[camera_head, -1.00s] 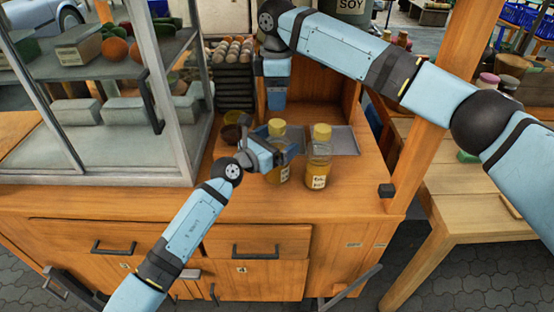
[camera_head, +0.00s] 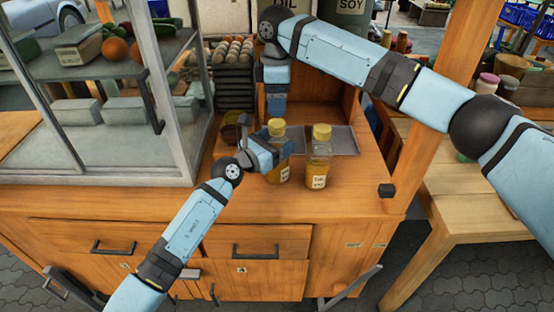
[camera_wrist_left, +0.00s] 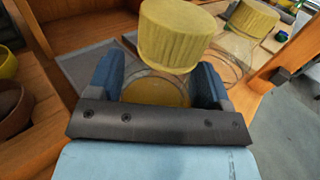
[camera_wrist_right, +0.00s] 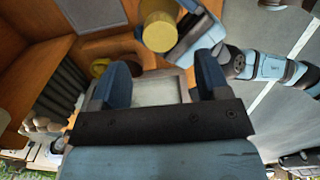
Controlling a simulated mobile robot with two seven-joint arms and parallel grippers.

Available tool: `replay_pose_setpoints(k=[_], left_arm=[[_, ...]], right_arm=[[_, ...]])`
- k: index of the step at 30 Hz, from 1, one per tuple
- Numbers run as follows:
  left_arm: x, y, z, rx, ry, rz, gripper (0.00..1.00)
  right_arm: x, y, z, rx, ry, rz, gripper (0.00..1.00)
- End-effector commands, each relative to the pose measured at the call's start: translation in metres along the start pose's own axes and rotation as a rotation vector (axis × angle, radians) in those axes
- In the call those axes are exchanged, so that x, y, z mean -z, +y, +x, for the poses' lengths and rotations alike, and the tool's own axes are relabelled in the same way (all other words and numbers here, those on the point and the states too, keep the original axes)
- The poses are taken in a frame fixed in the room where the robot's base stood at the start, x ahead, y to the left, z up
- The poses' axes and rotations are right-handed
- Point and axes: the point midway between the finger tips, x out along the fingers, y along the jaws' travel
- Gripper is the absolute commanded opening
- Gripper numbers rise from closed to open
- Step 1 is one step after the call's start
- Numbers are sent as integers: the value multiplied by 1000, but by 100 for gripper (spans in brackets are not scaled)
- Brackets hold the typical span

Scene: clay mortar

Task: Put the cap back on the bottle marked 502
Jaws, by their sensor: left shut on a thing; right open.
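Two clear bottles with yellow contents stand on the wooden counter. The left bottle (camera_head: 283,174) has a yellow cap (camera_head: 277,128) at its top; the right bottle (camera_head: 317,172) also has a yellow cap (camera_head: 321,131). Both labels are too small or hidden to read 502. My left gripper (camera_head: 273,152) is shut on the left bottle below its cap. In the left wrist view that cap (camera_wrist_left: 167,35) is above the bottle; whether it is seated is unclear. My right gripper (camera_head: 275,112) points down, open and empty, just behind and above the left bottle. Its wrist view shows the cap (camera_wrist_right: 158,32) beyond its fingers.
A glass display case (camera_head: 100,165) stands at left. A grey tray (camera_head: 345,140) lies behind the bottles, with bowls (camera_head: 232,128) to their left. An egg rack (camera_head: 233,75) is at the back. The counter front right of the bottles is clear.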

Motion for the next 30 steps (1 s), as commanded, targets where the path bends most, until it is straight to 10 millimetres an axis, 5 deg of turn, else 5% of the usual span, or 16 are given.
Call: replay_pose_setpoints(k=[12,24,30], left_arm=[[0,0,0,0,0,0,6],[0,0,0,0,0,0,6],[0,0,0,0,0,0,6]], right_arm=[[0,0,58,0,0,0,69],[0,0,66,0,0,0,69],[0,0,66,0,0,0,26]])
